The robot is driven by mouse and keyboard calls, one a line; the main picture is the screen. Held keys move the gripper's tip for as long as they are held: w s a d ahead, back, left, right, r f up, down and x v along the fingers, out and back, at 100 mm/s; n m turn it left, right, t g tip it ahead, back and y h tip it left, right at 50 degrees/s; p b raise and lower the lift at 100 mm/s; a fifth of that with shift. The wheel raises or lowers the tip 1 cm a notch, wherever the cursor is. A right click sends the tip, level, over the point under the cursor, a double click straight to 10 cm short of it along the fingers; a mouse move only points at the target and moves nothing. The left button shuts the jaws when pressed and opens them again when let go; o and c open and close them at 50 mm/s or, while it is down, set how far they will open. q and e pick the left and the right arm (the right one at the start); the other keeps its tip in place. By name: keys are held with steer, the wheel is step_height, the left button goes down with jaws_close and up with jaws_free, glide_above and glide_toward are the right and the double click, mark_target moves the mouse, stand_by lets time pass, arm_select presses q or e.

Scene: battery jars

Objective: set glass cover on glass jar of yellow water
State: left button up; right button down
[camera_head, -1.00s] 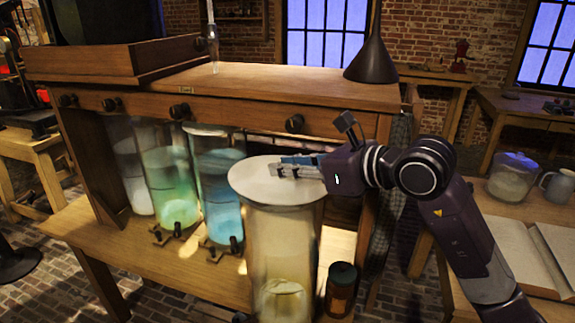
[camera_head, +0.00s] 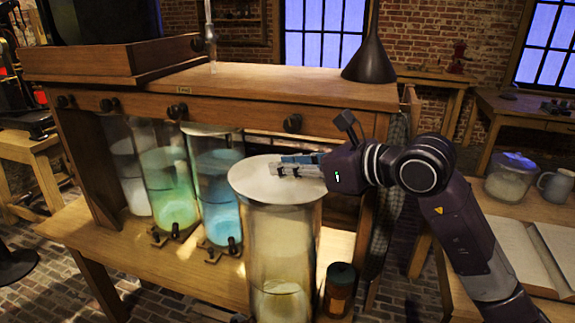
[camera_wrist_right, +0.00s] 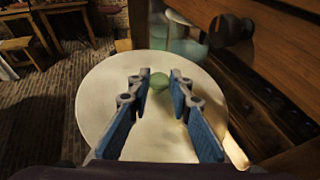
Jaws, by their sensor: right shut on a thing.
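The glass cover (camera_head: 255,182) is a pale round disc lying level over the mouth of the tall glass jar of yellow water (camera_head: 283,245) in the head view. I cannot tell whether it rests fully on the rim. In the right wrist view the cover (camera_wrist_right: 105,110) is a wide disc with a small green knob (camera_wrist_right: 160,81) in its middle. My right gripper (camera_head: 276,168) comes in from the right, with its fingers (camera_wrist_right: 160,84) on both sides of the knob, shut on the cover. The left gripper is out of view.
A green jar (camera_head: 167,185) and a blue jar (camera_head: 217,200) stand to the left on the wooden bench (camera_head: 130,250). A small dark jar (camera_head: 340,288) stands right of the yellow jar. A shelf with knobs (camera_head: 293,123) rises behind. A book (camera_head: 515,250) lies at the right.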

steer(key=shift+f, duration=0.1)
stand_by(0.5)
steer(key=shift+r, duration=0.2)
steer(key=shift+r, duration=0.7)
stand_by(0.7)
steer(key=shift+f+b, duration=0.75)
steer(key=shift+f, duration=0.1)
steer(key=shift+r, duration=0.15)
stand_by(0.5)
steer(key=shift+r+p, duration=0.45)
steer(key=shift+r, duration=0.15)
